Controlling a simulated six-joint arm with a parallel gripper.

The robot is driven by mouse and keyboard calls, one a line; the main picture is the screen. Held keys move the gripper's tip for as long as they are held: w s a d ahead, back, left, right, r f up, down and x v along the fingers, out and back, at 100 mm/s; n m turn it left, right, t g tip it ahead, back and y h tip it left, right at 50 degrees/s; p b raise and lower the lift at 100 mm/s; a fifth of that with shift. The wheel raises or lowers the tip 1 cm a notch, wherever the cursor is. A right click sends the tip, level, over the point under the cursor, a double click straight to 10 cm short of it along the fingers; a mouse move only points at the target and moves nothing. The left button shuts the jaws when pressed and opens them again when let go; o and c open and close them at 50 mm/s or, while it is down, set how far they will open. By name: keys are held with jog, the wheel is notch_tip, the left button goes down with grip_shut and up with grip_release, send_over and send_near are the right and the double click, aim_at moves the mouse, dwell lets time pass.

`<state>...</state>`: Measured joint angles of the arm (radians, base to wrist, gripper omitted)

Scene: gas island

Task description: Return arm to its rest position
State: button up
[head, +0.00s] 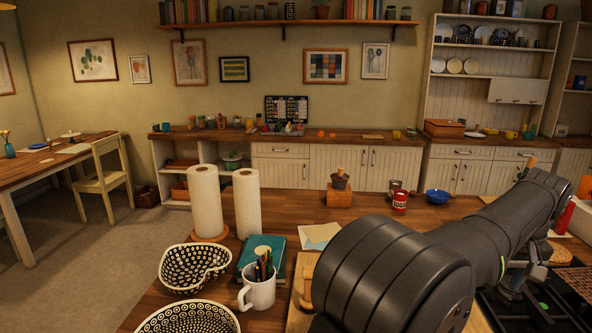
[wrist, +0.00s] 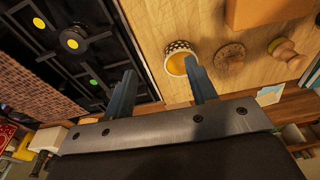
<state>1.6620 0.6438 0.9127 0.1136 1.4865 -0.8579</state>
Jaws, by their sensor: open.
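My arm stretches from the lower middle toward the right in the head view, over the counter and the gas hob. My gripper (wrist: 163,88) shows in the wrist view with its two blue-grey fingers apart and nothing between them. Its right finger overlaps a small patterned cup (wrist: 178,48) with yellow-orange contents in the picture. I cannot tell whether they touch. The black gas hob (wrist: 60,45) lies to the left of the fingers in the wrist view. The gripper fingers are not clearly visible in the head view.
A white mug of pens (head: 258,290), patterned bowls (head: 190,268), a teal book (head: 270,254) and paper towel rolls (head: 206,202) stand left of my arm. A red tin (head: 400,201) and blue bowl (head: 438,196) stand behind it. A wooden stamp-like object (wrist: 285,50) lies near the cup.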

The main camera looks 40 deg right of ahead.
jog(key=w+d+f, duration=0.1)
jog(key=w+f, duration=0.1)
jog(key=w, duration=0.1)
jog(key=w+d+f, duration=0.1)
jog(key=w+f, duration=0.1)
jog(key=w, duration=0.1)
jog(key=w+d+f, duration=0.2)
jog(key=w, duration=0.1)
jog(key=shift+w+d+f, duration=0.1)
jog(key=shift+w+f, duration=0.15)
notch_tip(320, 180, down, 2)
jog(key=shift+s+f, duration=0.1)
jog(key=shift+f, duration=0.6)
jog(key=o, duration=1.1)
jog(key=shift+c, duration=0.2)
jog(key=w+a+r+t+h, duration=0.1)
jog(key=w+a+r, duration=0.6)
jog(key=w+a, duration=0.15)
jog(key=w+a+r+t+h, duration=0.1)
jog(key=w+a+r, duration=0.5)
jog(key=w+a, duration=0.3)
jog(key=a+x, duration=0.1)
jog(key=x, duration=0.8)
jog(key=shift+s+a+f, duration=0.15)
jog(key=shift+s+f, duration=0.15)
